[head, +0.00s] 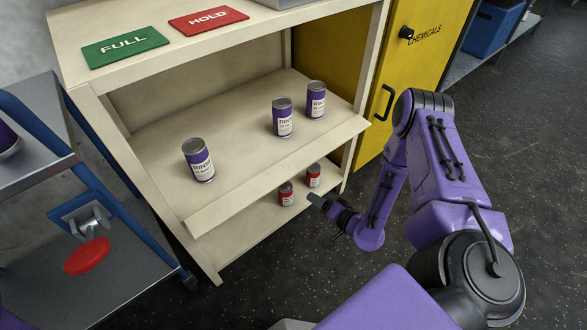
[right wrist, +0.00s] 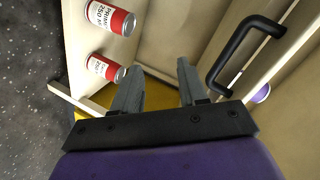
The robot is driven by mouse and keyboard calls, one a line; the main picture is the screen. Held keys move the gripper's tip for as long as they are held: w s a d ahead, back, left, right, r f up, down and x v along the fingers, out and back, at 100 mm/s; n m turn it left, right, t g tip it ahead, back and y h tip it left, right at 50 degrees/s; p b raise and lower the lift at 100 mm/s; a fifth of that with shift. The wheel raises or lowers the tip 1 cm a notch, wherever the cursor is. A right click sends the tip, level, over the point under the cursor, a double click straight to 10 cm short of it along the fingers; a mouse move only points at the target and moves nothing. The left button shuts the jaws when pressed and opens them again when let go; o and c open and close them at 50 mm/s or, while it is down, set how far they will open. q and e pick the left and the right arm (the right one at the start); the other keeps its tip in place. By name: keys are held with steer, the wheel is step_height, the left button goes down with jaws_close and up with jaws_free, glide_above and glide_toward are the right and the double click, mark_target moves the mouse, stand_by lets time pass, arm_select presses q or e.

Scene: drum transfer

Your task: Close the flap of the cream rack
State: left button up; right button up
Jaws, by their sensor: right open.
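The cream rack (head: 94,105) stands in the middle of the head view. Its long cream flap (head: 280,176) juts outward along the front of the middle shelf, so it is open. In the right wrist view a black bar handle (right wrist: 237,52) sits on a cream panel that looks like the flap (right wrist: 268,112). My right gripper (head: 315,200) is in front of the rack, just below the flap. In the wrist view its fingers (right wrist: 160,80) are apart and empty, left of the handle and not around it. My left gripper is not in view.
Several purple cans (head: 198,160) stand on the middle shelf. Two red-and-white cans (head: 286,194) stand on the lower shelf; both show in the wrist view (right wrist: 106,67). A yellow cabinet (head: 412,60) adjoins the rack. A grey trolley (head: 110,270) stands left. Floor at right is clear.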

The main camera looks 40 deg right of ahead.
mark_target(292, 171)
steer(key=w+a+r+t+y+b, duration=0.3)
steer(key=w+r+y, duration=0.3)
steer(key=w+y, duration=0.2)
steer(key=shift+w+a+t, duration=0.15)
steer(key=shift+w+t, duration=0.2)
steer(key=shift+t, duration=0.15)
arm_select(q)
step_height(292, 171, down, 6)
arm_select(e)
jaws_close()
